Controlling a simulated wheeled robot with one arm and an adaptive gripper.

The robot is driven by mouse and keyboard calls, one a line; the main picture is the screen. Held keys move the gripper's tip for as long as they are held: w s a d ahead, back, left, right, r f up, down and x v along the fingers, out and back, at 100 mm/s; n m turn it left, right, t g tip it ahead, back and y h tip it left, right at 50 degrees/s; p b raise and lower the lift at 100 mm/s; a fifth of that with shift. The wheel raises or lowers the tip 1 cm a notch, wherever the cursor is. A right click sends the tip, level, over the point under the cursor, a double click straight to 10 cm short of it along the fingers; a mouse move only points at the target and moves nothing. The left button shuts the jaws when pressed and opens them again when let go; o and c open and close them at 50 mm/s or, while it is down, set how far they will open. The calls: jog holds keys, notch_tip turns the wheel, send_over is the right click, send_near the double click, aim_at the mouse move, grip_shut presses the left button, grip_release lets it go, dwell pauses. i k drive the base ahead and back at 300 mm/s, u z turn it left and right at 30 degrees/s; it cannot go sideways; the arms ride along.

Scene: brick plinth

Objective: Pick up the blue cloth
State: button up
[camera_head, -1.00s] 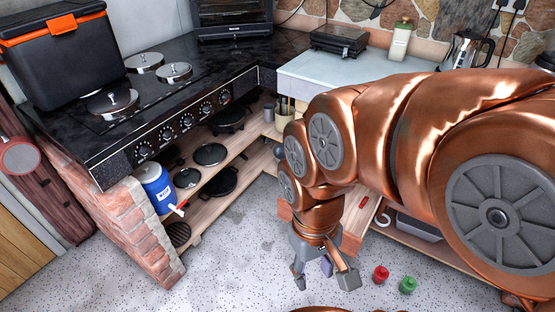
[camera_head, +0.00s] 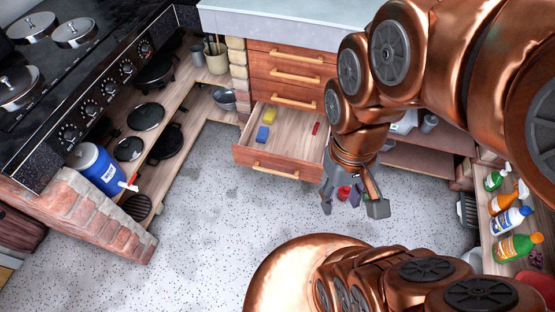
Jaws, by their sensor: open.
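A small blue folded piece (camera_head: 263,133), which looks like the blue cloth, lies in the left part of an open wooden drawer (camera_head: 275,172). It lies just in front of a yellow piece (camera_head: 270,116). My gripper (camera_head: 352,205) points down to the right of the drawer's front, with its fingers apart. It is well away from the blue piece and not touching it. A small purplish patch shows between the fingers; I cannot tell what it is.
A thin red item (camera_head: 315,128) lies in the drawer's right part. Closed drawers (camera_head: 290,75) and a pale worktop (camera_head: 290,18) are above. Several bottles (camera_head: 511,221) stand at the right. The speckled floor (camera_head: 210,230) is clear at left.

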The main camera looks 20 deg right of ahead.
aim_at(262, 133)
jog(key=k, duration=1.25)
jog(key=u, duration=0.25)
jog(key=i, duration=0.75)
jog(key=z, duration=0.25)
